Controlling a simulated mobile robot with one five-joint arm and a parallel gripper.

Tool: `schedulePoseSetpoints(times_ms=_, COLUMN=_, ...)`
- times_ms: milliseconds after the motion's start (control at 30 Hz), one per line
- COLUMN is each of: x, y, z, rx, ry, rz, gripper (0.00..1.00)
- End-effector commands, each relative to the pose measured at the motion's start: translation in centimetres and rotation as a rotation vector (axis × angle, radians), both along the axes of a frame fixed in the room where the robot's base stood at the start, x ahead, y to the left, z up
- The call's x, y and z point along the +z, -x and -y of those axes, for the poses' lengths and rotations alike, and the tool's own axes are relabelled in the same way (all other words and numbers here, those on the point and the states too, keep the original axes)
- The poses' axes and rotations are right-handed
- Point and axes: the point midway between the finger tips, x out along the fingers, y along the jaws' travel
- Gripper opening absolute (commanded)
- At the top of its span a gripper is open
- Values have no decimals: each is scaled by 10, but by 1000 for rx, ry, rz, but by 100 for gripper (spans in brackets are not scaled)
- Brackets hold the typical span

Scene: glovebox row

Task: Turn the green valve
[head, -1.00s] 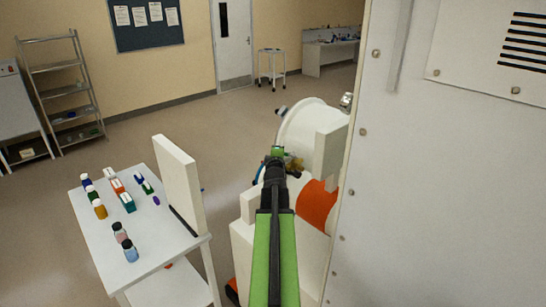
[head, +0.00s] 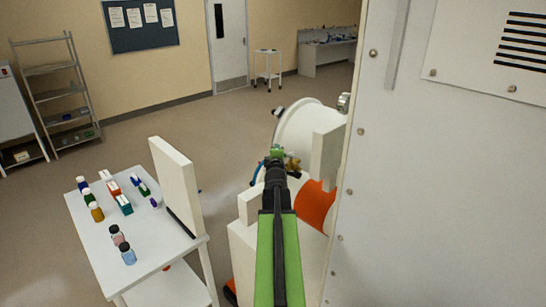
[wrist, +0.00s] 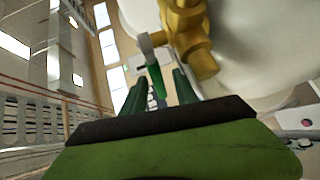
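The green valve shows in the wrist view as a green-sleeved handle (wrist: 156,79) on a grey lever, joined to a brass valve body (wrist: 190,40) on a white vessel. In the head view a small patch of green (head: 277,152) shows just past my gripper's tip. My gripper (head: 276,163) reaches forward to it beside the vessel. In the wrist view its two dark green fingers (wrist: 160,88) stand apart, with the handle's end between them. I see a gap beside the handle, but cannot tell whether either finger touches it.
A blue handle (head: 256,171) and brass fittings (head: 293,163) sit close around my gripper. The white vessel (head: 310,125) is just behind, and a large pale panel (head: 430,200) closes off the right. A white table (head: 150,245) with several small bottles and boxes stands left.

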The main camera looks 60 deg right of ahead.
Motion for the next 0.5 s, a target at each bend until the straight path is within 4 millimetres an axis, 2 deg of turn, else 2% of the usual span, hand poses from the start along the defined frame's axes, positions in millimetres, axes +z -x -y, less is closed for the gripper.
schedulePoseSetpoints(times_ms=167, x=3, y=3, z=-10, rx=3, ry=0, rz=0, gripper=35)
schedulePoseSetpoints(times_ms=500, x=14, y=34, z=-60, rx=0, ry=1, rz=-1, gripper=35)
